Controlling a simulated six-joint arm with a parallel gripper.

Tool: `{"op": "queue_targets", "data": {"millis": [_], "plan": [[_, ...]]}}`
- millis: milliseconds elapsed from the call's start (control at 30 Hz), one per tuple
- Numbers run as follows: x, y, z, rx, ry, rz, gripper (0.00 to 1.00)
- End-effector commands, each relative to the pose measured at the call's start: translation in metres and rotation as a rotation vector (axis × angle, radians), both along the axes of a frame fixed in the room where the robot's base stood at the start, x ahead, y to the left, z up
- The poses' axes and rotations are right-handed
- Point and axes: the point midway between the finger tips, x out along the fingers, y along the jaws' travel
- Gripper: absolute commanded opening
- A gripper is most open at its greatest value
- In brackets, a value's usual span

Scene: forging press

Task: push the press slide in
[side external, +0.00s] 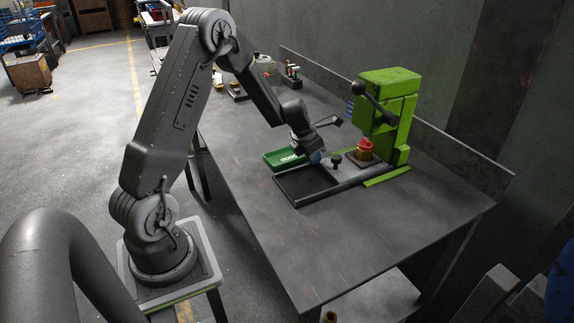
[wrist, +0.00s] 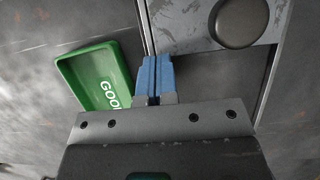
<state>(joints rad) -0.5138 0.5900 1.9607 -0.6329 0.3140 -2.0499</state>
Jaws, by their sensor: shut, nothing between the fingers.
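The green press (side external: 388,115) stands at the back right of the bench, with a dark lever on its front. Its slide is a grey plate (side external: 348,175) with a black knob (side external: 336,159) near its front end. A red and brassy part (side external: 365,150) sits at the press end of the slide. In the wrist view the slide's scratched plate (wrist: 190,22) and round knob (wrist: 238,22) are at the top right. My gripper (side external: 318,158) is just left of the knob. Its blue fingertips (wrist: 158,62) are together and empty, apart from the knob in the wrist view.
A green tray marked GOOD (side external: 284,159) lies left of my gripper; it also shows in the wrist view (wrist: 72,75). A dark, framed tray-like area (side external: 303,184) lies in front of the slide. Small fixtures (side external: 290,75) stand at the bench's back. The front bench is clear.

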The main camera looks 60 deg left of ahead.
Motion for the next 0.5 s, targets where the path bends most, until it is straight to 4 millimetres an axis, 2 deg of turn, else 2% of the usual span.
{"op": "queue_targets", "data": {"millis": [267,500], "plan": [[-0.007,0.000,0.001,-0.001,-0.001,0.002,0.00],[-0.037,0.000,0.001,-0.001,0.000,0.004,0.00]]}}
